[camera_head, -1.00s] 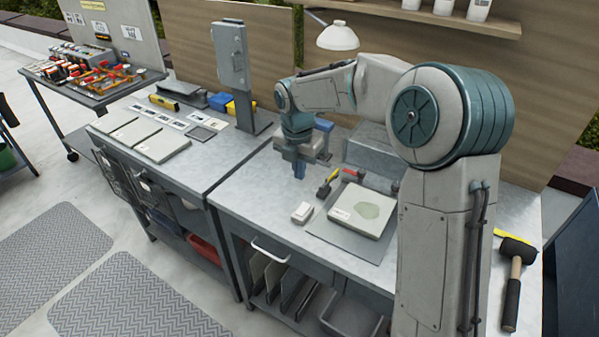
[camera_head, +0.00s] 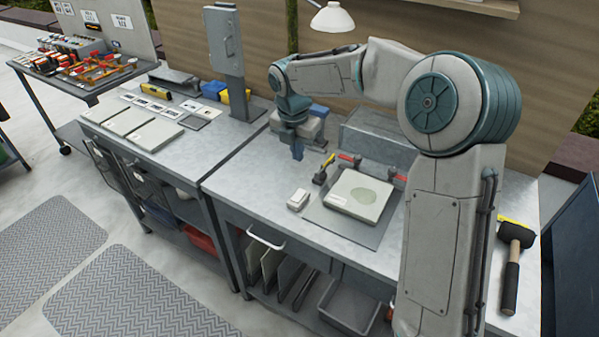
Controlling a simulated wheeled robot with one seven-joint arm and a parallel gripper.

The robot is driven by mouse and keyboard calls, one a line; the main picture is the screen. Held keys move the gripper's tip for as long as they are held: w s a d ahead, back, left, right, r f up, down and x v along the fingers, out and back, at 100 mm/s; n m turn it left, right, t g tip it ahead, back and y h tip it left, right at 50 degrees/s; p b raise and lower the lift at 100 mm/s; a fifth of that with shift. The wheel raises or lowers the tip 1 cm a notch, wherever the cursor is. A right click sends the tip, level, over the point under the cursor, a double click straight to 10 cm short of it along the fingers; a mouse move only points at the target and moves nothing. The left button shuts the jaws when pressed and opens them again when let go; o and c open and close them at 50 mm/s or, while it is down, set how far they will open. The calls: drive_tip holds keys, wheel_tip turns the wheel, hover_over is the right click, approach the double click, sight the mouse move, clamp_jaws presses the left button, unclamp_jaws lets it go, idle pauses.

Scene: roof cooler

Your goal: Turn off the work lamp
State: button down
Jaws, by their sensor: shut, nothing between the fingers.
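The work lamp has a white shade (camera_head: 332,18), seen at the top of the view behind my arm. My gripper (camera_head: 298,153) points down, shut and empty, above the workbench (camera_head: 262,195). It is well below the lamp shade and a little to its left. A small white box-like thing (camera_head: 298,199) lies on the bench below my gripper; I cannot tell if it is a switch.
A grey mat with a pale plate (camera_head: 358,196) lies right of my gripper, with red-handled clamps beside it. A grey upright box on a post (camera_head: 226,45) stands at the left. A mallet (camera_head: 513,262) lies at the right. The bench's front left is clear.

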sight(301, 192)
drive_tip(key=f, duration=0.4)
drive_tip(key=w+f, duration=0.1)
drive_tip(key=f, duration=0.4)
drive_tip(key=d+f+p, duration=0.1)
drive_tip(key=f, duration=0.3)
drive_tip(key=shift+w+f, duration=0.2)
